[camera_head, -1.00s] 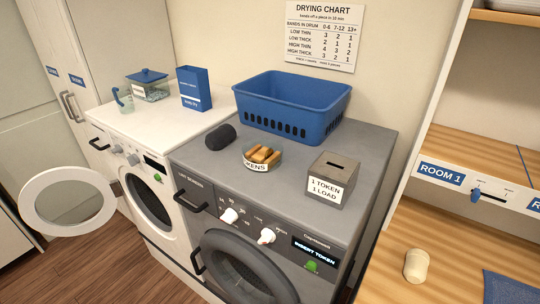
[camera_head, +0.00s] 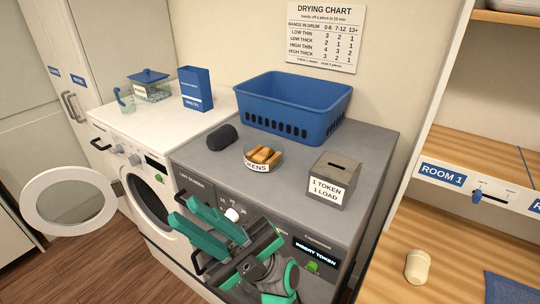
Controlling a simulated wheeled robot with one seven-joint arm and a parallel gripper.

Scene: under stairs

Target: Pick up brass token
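Several brass-coloured tokens (camera_head: 264,154) lie in a small round dish (camera_head: 257,168) whose label reads "...KENS". The dish sits on top of the grey dryer (camera_head: 300,193). My teal and grey gripper (camera_head: 183,211) shows low in the picture, in front of the dryer's control panel. Its two fingers point to the upper left and stand apart, with nothing seen between them. It is in front of and to the lower left of the dish, clear of the tokens. My wrist hides part of the panel and the dryer door.
A token box (camera_head: 333,180) reading "1 TOKEN 1 LOAD" stands right of the dish. A blue basket (camera_head: 293,104) is behind it and a dark roll (camera_head: 222,137) to its left. The white washer (camera_head: 145,120) has its round door (camera_head: 68,202) open. Wooden shelves (camera_head: 470,235) stand at right.

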